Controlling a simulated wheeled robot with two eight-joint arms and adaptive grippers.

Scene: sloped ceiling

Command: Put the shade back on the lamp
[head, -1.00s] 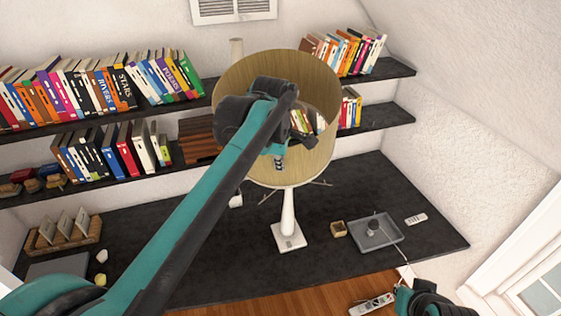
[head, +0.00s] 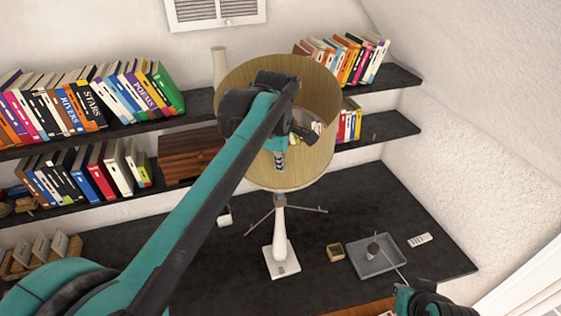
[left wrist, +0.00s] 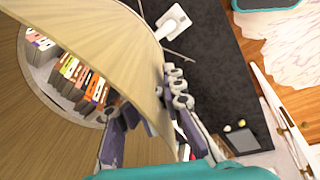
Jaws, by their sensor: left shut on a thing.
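The tan drum-shaped shade (head: 240,90) is held up over the desk, its lower edge just above the top of the lamp in the head view. The white lamp stand (head: 281,235) is upright on the desk, with thin metal arms spread near its top. The lamp's square base also shows in the left wrist view (left wrist: 173,20). My left gripper (head: 281,158) is shut on the shade's wall, one finger inside and one outside in the left wrist view (left wrist: 150,118). The height gap between shade and lamp is hard to judge. My right gripper (head: 420,300) is partly cut off at the bottom.
The dark desk (head: 350,220) carries a grey tray (head: 376,262), a small wooden box (head: 335,252) and a white remote (head: 420,240) right of the lamp. Shelves with books (head: 90,105) run behind the shade. A pale vase (head: 219,66) stands close behind it.

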